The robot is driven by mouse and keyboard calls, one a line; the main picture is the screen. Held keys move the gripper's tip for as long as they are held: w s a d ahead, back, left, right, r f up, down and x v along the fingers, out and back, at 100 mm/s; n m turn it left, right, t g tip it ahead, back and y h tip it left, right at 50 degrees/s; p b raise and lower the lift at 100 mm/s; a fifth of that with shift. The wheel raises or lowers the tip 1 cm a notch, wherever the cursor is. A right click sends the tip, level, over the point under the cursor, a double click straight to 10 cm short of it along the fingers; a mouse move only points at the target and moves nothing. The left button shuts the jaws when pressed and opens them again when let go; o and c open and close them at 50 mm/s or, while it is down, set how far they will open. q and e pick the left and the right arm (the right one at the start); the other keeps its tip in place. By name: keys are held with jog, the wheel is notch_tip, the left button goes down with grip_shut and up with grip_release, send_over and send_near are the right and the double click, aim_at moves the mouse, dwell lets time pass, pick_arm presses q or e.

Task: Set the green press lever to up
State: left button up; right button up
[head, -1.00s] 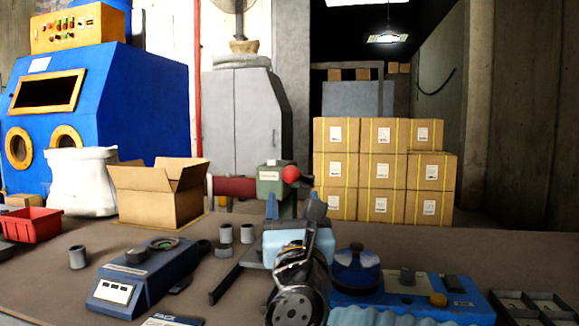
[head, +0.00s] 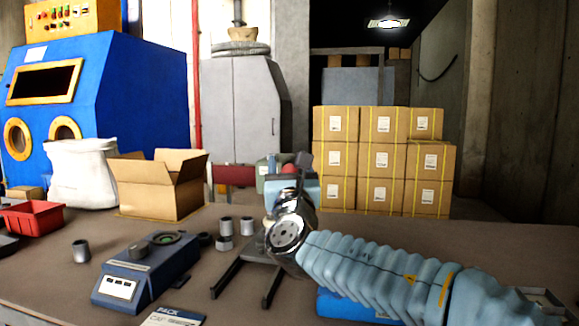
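The green press (head: 263,172) stands at the back edge of the table in the head view. Its red lever knob (head: 288,168) shows just above my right gripper, and the rest of the lever is hidden. My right arm comes in from the right in a light blue ribbed sleeve. My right gripper (head: 288,163) points away from me at the press, with its fingertips close to the red knob. The wrist and gripper body cover most of the press, so contact and finger opening cannot be made out. My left gripper is out of view.
A dark-footed stand (head: 250,262) lies below my wrist. Several grey cups (head: 226,226), a blue scale-like device (head: 145,265), an open cardboard box (head: 160,190) and a red bin (head: 32,215) occupy the left. My sleeve covers a blue unit (head: 340,305). Stacked cartons (head: 380,160) stand behind.

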grip_shut()
jog(key=shift+m+g, duration=0.4)
jog(key=shift+g, duration=0.5)
jog(key=r+p, duration=0.1)
jog(key=p, duration=0.1)
jog(key=w+r+p, duration=0.1)
jog(key=r+p, duration=0.2)
jog(key=p, duration=0.1)
jog(key=shift+w+d+r+p, duration=0.15)
jog(key=shift+d+r+p, duration=0.15)
jog(key=shift+r+p, duration=0.1)
jog(key=shift+w+d+r+m+g+h, duration=0.3)
jog(key=shift+w+r+g, duration=0.2)
jog(key=shift+w+g, duration=0.1)
jog(key=shift+w+d+r+g, duration=0.2)
jog(key=shift+w+r+g, duration=0.45)
jog(key=shift+w+r, duration=0.25)
jog(key=shift+w+d+r+g, duration=0.15)
jog(key=shift+w+r+g, duration=0.5)
jog(key=shift+r, duration=0.35)
jog(key=shift+o, duration=0.6)
grip_release()
